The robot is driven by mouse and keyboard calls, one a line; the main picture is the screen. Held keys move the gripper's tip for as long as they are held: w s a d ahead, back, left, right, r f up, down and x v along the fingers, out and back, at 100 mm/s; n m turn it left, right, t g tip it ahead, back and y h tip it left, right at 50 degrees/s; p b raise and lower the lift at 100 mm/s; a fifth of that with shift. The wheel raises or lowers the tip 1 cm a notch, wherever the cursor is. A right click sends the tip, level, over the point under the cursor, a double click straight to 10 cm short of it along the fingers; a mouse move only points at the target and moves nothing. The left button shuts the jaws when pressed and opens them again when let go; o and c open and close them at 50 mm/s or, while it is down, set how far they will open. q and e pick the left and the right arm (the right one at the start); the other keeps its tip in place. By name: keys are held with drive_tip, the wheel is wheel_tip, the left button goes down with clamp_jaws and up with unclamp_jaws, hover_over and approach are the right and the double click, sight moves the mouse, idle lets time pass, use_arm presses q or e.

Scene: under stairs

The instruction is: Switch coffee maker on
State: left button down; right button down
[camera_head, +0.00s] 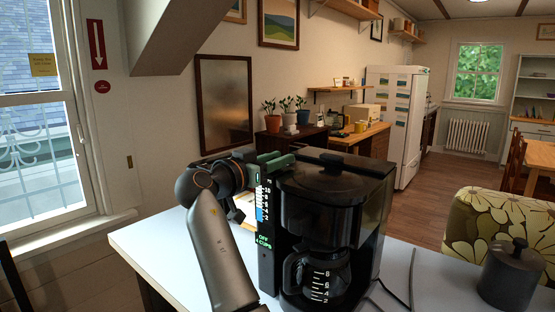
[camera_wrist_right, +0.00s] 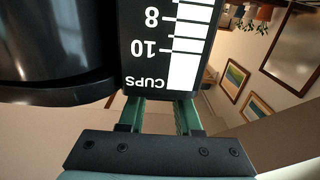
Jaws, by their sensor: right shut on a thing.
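The black coffee maker (camera_head: 325,220) stands upright on a white tabletop, with its glass carafe (camera_head: 318,275) seated in the lower front. A lit blue-and-white level scale runs up its left panel. Below the scale, green text (camera_head: 263,240) appears to read OFF with a cups line under it. My right gripper (camera_head: 272,164) is at the top left of the coffee maker, its green fingers shut on the upper edge of the scale panel. In the right wrist view, the fingers (camera_wrist_right: 160,113) meet the panel at the CUPS end of the scale (camera_wrist_right: 165,45). My left gripper is not in view.
A dark lidded canister (camera_head: 510,275) stands on the white tabletop (camera_head: 175,255) at the right. A dark cord runs across the tabletop right of the coffee maker. A floral-patterned chair (camera_head: 500,225) is behind the canister. The tabletop's left part is clear.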

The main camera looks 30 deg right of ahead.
drive_tip(key=shift+r+y+p, duration=0.2)
drive_tip(key=shift+y+p, duration=0.1)
drive_tip(key=shift+p, duration=0.45)
drive_tip(key=shift+g+y, duration=0.3)
drive_tip(key=shift+d+f, duration=0.1)
drive_tip(key=shift+f, duration=0.2)
drive_tip(key=c, duration=0.6)
unclamp_jaws()
